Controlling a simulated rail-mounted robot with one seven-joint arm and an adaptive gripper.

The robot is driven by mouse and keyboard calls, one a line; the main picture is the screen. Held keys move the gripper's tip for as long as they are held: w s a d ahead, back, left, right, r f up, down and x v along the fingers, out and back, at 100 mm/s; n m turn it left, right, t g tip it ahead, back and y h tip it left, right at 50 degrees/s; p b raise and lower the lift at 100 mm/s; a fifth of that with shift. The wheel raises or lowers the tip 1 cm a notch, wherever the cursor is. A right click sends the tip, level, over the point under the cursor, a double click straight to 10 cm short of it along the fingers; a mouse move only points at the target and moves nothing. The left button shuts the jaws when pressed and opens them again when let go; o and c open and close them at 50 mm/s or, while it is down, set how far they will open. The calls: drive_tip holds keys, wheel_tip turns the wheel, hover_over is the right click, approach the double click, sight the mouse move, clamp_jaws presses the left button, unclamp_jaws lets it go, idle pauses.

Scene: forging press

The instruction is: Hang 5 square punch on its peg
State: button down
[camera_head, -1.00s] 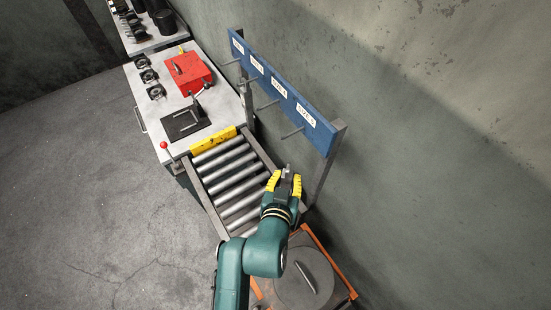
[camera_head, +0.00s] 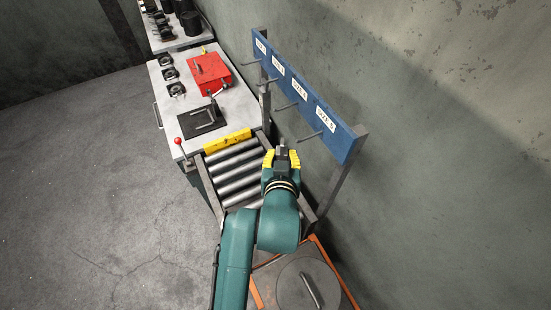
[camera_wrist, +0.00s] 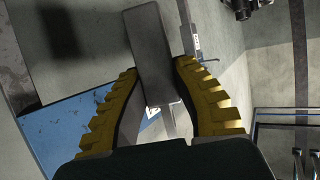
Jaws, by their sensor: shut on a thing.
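My gripper (camera_head: 282,158) has yellow ribbed fingers and stands above the roller conveyor, left of the blue peg board (camera_head: 337,135). In the head view only a small grey part of the punch (camera_head: 283,146) shows between the fingers. The board carries white size labels; the rightmost label (camera_head: 325,120) appears to read 5, with a bare peg (camera_head: 312,136) beneath it. The blue board also shows in the wrist view (camera_wrist: 85,122).
Grey posts (camera_head: 340,183) carry the board close to the wall. A roller conveyor (camera_head: 235,170) lies under my gripper. A bench with a red box (camera_head: 211,72) and a black fixture (camera_head: 203,122) stands beyond. An orange-framed round lid (camera_head: 300,287) is at the bottom.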

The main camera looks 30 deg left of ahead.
drive_tip(key=w+d+b, duration=0.2)
drive_tip(key=w+d, duration=0.1)
drive_tip(key=w, duration=0.3)
drive_tip(key=shift+d+f, duration=0.25)
drive_tip(key=shift+f, duration=0.1)
idle(0.5)
drive_tip(key=c, duration=1)
unclamp_jaws()
drive_tip(key=shift+o, duration=0.6)
drive_tip(key=shift+s+f, duration=0.1)
drive_tip(key=shift+f, duration=0.25)
drive_tip(key=v, duration=1.2)
drive_tip(key=shift+r, duration=0.15)
drive_tip(key=shift+d, duration=0.1)
